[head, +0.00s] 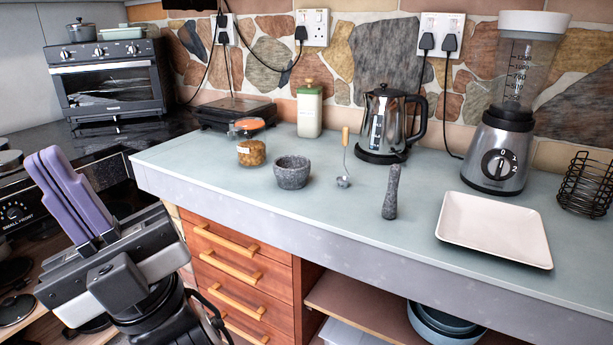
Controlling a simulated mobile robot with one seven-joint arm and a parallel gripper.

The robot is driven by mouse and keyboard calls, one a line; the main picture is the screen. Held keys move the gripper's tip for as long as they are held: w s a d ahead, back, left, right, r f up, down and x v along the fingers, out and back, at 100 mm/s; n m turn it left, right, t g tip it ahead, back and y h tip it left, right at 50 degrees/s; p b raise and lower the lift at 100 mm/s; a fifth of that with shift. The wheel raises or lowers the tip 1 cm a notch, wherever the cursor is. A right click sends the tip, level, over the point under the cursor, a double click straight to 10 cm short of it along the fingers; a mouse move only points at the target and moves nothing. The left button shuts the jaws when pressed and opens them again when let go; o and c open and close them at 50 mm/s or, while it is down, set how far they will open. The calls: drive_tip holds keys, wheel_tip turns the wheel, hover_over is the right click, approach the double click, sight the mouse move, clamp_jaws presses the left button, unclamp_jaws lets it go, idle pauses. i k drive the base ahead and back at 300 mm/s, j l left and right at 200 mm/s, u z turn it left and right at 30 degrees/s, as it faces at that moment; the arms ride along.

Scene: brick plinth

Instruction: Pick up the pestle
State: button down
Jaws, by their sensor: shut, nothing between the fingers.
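The pestle (391,193) is a dark grey speckled stone rod. It leans slightly on the pale grey-green counter (330,210), right of centre, with its thicker end low. The matching stone mortar (292,173) stands to its left, apart from it. My gripper (53,160) is at the left of the head view, its purple fingers pointing up and to the left. The fingers are close together with nothing seen between them. It is well to the left of the pestle, in front of the counter's left end.
A ladle-like utensil (345,165) stands between mortar and pestle. A white square plate (495,230) lies right of the pestle. Behind are a kettle (382,123) and a blender (503,125). A jar (251,152) is left of the mortar. Wooden drawers (240,270) are below the counter.

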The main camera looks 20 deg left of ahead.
sight(389, 211)
drive_tip(key=i+j+u, duration=0.2)
drive_tip(key=i+j, duration=0.15)
drive_tip(key=i+j+u, duration=0.15)
drive_tip(key=i+j, duration=0.15)
drive_tip(key=i, duration=0.2)
